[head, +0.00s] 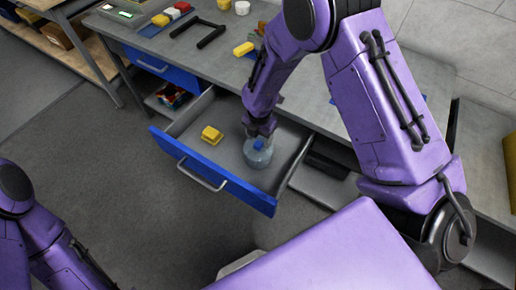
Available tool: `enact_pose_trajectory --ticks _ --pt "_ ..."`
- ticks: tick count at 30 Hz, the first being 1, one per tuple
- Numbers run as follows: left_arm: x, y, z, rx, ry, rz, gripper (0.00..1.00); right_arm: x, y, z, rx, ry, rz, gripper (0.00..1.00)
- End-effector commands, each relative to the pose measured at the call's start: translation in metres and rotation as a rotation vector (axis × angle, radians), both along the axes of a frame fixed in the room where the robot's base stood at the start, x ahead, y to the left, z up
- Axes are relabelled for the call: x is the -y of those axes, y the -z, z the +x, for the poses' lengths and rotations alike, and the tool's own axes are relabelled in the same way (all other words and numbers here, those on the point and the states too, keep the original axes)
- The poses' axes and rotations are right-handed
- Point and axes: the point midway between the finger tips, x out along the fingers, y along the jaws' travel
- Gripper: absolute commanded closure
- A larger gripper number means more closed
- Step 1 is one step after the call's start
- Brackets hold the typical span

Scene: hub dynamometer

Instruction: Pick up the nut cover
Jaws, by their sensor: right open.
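The blue-fronted drawer (227,180) is pulled open. Inside it stand a yellow piece (212,135) at the left and a round grey-blue translucent piece (257,158) with a blue part on top at the right. I cannot tell for certain which piece is the nut cover; the round one may be it. My right gripper (260,137) reaches down into the drawer, directly over the round piece, with its jaws open. The fingers are small and dark, so I cannot tell whether they touch the piece. My left arm shows at the lower left, with its gripper out of view.
The grey workbench (215,52) above the drawer holds a black U-shaped handle (210,38), a yellow block (244,49), small coloured blocks and white round pieces. A shelf (60,60) stands at the upper left. The drawer's middle floor is clear.

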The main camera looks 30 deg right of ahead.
Motion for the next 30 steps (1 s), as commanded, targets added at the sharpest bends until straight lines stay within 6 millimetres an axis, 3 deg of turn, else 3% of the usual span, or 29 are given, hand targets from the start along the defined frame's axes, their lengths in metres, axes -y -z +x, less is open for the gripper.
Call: enact_pose_trajectory --ticks 4,11,16,25,30 --pt "0.0 -0.003 0.0 0.0 0.0 0.0 0.65 -0.001 0.018 0.0 -0.001 -0.003 0.0 0.4" --pt "0.0 -0.002 0.0 0.0 0.0 0.0 0.65 -0.001 0.019 0.0 0.001 -0.002 0.0 0.44" --pt "0.0 -0.002 0.0 0.0 0.0 0.0 0.65 -0.001 0.019 0.0 0.0 -0.002 0.0 0.99" --pt "0.0 -0.002 0.0 0.0 0.0 0.0 0.65 -0.001 0.018 0.0 0.001 -0.002 0.0 1.0" --pt "0.0 0.0 0.0 0.0 0.0 0.0 0.65 -0.001 0.0 0.001 0.005 -0.002 0.002 1.0"
